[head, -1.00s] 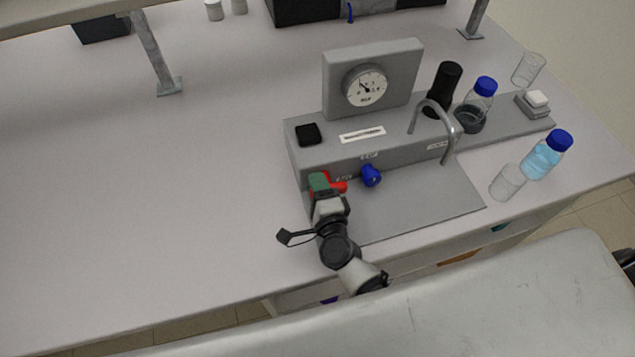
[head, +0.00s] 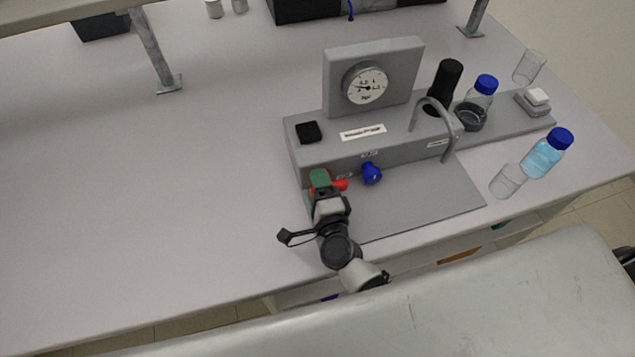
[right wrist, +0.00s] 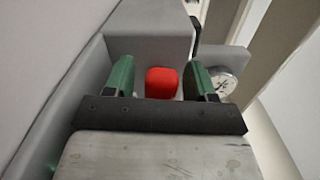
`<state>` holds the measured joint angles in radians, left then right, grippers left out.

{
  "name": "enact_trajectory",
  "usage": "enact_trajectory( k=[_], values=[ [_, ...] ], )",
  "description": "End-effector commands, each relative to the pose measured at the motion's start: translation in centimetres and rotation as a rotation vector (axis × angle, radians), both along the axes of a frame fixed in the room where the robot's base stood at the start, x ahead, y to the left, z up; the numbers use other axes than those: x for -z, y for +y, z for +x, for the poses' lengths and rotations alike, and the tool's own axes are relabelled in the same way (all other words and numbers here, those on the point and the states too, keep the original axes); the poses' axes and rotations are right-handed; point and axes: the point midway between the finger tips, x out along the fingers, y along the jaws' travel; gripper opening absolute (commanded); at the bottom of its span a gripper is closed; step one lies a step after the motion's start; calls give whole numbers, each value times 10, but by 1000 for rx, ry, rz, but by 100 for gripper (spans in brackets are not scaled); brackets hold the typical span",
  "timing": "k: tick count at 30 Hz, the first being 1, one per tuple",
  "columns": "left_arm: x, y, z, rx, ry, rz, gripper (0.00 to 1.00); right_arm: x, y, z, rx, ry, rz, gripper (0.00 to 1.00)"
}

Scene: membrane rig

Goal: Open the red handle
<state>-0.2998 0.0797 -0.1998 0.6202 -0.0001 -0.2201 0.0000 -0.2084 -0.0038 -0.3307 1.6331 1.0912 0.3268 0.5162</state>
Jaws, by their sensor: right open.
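The red handle (head: 341,185) is on the front face of the grey rig (head: 400,143), at its left end, left of a blue knob (head: 371,173). In the right wrist view the red handle (right wrist: 162,83) sits between the two green fingers, with a gap on each side. My right gripper (head: 320,180) is open around it; in the head view it hides part of the handle. The right gripper (right wrist: 160,78) shows both fingers apart in the wrist view. My left gripper is not in view.
A gauge (head: 365,84) stands on the rig, with a curved grey pipe (head: 440,120) to its right. Bottles and beakers, including a blue-liquid bottle (head: 544,157), stand at the right. The bench (head: 170,200) left of the rig is clear.

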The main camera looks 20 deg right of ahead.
Motion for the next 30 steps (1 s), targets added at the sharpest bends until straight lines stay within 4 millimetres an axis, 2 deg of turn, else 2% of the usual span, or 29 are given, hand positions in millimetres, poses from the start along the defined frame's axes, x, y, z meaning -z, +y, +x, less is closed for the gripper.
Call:
enact_trajectory(
  k=[12,16,21,30],
  values=[
    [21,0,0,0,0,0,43,4,-3,-76,0,4,0,55],
    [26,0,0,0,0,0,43,3,-3,-93,-1,3,-2,55],
    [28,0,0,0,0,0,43,1,-3,-103,0,2,-1,55],
    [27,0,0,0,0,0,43,0,-3,-104,0,1,-1,55]
  ],
)
